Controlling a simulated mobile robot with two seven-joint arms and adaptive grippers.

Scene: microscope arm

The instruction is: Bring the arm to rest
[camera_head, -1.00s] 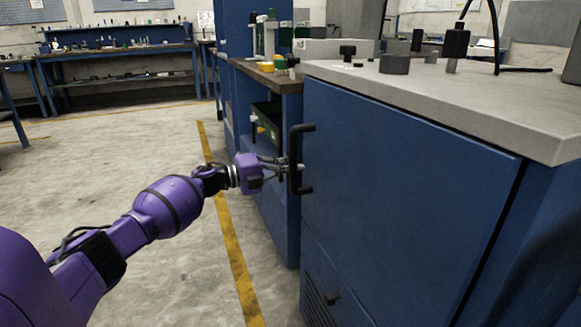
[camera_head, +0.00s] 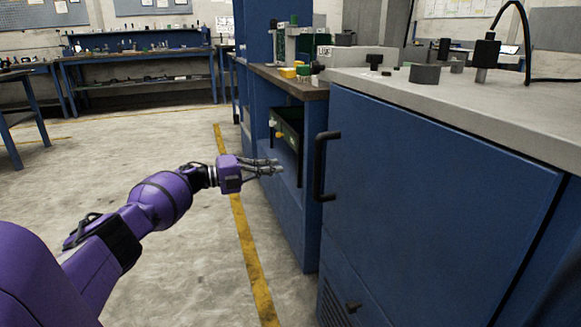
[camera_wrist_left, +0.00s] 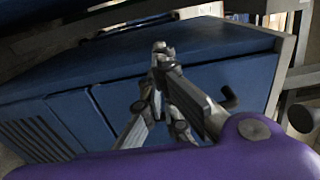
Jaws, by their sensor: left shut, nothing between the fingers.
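My left arm, purple, reaches in from the left in the head view. Its left gripper (camera_head: 272,167) is shut and empty, in the air to the left of the dark cabinet handle (camera_head: 320,166) and apart from it. The blue cabinet (camera_head: 430,200) with that handle has its door closed. In the left wrist view the metal fingers (camera_wrist_left: 160,48) show in front of a blue cabinet face (camera_wrist_left: 95,100), with a dark knob-like part (camera_wrist_left: 228,97) beyond them. My right gripper is not in view.
A grey worktop (camera_head: 480,95) tops the cabinet. Behind it, blue shelving holds a dark green bin (camera_head: 288,125). A workbench (camera_head: 140,55) stands at the back left. Open concrete floor with a yellow line (camera_head: 245,240) lies around and below my arm.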

